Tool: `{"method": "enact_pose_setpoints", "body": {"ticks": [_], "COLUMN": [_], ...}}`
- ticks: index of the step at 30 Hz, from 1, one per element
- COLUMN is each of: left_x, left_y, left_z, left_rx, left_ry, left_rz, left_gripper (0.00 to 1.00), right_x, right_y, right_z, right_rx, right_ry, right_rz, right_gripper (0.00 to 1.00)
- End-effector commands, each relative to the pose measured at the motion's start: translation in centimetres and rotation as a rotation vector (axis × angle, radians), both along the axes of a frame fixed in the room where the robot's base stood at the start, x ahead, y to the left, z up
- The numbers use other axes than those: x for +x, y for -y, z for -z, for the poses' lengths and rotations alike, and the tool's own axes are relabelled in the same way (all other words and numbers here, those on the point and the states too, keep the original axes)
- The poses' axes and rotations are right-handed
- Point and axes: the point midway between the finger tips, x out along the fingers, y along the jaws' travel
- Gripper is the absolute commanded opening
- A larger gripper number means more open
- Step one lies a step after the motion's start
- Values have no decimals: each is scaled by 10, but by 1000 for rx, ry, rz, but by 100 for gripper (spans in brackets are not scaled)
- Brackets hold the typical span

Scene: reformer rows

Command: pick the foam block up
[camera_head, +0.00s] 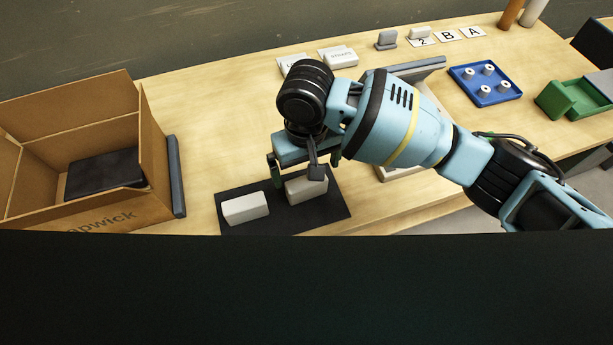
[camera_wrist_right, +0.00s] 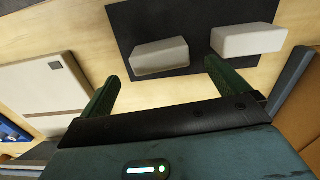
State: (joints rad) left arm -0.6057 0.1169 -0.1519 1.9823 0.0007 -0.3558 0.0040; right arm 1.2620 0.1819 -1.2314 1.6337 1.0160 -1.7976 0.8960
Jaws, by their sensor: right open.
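Two pale blocks lie on a dark mat (camera_head: 280,221), and the frames do not show which is the foam block. The right-hand pale block (camera_head: 306,188) is partly hidden by my right gripper (camera_head: 295,172). The left-hand pale block (camera_head: 245,207) is in plain sight, apart from it. In the wrist view the fingers of my right gripper (camera_wrist_right: 160,88) are open and empty, lined up with the nearer pale block (camera_wrist_right: 160,57). The other pale block (camera_wrist_right: 248,40) is beyond the right finger. My left gripper is not in view.
An open cardboard box (camera_head: 110,210) with a dark item inside stands left, a grey bar (camera_head: 176,175) beside it. A blue tray (camera_head: 485,83) with white pieces, a green container (camera_head: 568,99) and lettered cards (camera_head: 447,37) are at the right and back. My right arm hides the table's middle.

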Motion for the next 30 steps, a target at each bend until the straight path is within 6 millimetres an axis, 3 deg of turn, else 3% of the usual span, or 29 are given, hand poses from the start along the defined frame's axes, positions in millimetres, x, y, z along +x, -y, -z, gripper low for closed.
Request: {"method": "enact_pose_setpoints", "body": {"ticks": [9, 14, 24, 30], "left_x": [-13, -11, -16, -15], "left_y": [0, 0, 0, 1], "left_z": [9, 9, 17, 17], "left_rx": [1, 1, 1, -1], "left_ry": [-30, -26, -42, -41], "left_rz": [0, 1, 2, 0], "left_gripper": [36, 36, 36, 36], "right_x": [0, 1, 5, 5], "right_y": [0, 0, 0, 0], "right_z": [26, 28, 71, 79], "right_rx": [1, 2, 0, 3], "right_ry": [-3, -1, -2, 1], "right_rz": [0, 0, -1, -1], "right_gripper": [100, 100, 100, 100]}}
